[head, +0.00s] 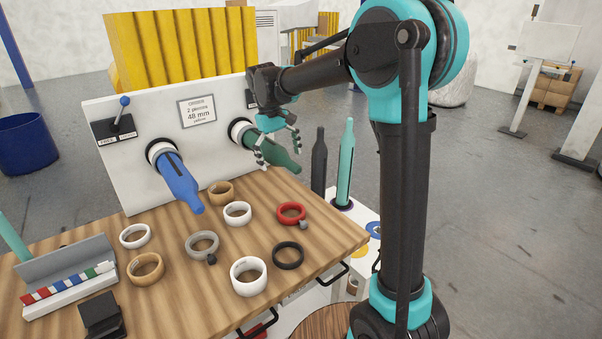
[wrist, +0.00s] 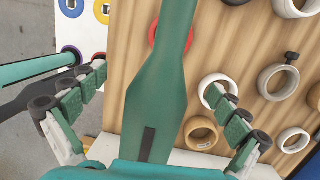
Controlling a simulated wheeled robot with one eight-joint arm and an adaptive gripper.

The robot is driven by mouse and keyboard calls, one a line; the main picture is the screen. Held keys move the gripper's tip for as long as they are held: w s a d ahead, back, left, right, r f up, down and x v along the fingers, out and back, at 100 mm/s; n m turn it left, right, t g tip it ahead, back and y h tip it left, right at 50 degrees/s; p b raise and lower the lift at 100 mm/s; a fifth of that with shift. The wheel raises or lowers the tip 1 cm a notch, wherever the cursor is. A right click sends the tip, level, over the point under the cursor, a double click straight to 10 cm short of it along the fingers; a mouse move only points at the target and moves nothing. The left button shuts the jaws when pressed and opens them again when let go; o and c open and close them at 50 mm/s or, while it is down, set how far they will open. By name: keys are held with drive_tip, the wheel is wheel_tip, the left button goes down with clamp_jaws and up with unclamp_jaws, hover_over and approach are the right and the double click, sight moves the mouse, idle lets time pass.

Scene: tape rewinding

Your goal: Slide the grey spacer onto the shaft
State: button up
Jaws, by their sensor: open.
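My gripper (head: 278,158) is open, with its fingers on either side of the green shaft (head: 258,144), which sticks out of the white panel. The wrist view shows the shaft (wrist: 158,85) running between the spread fingers, and no ring held. A blue shaft (head: 180,182) sticks out of the panel further left. A grey ring (head: 189,244) with a dark knob lies on the wooden table; it also shows in the wrist view (wrist: 263,93). It is the only clearly grey ring, but I cannot tell whether it is the spacer. The green shaft's base is partly hidden by my gripper.
White rings (head: 248,290), tan rings (head: 146,280), a red ring (head: 283,219) with a knob and a black ring (head: 288,262) lie apart on the table. A holder (head: 66,262) stands at left. Dark and teal upright posts (head: 346,160) stand right of the table.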

drive_tip(key=s+d, duration=0.5)
drive_tip(key=s, duration=0.3)
drive_tip(key=shift+s+d, duration=0.2)
drive_tip(key=shift+d, duration=0.15)
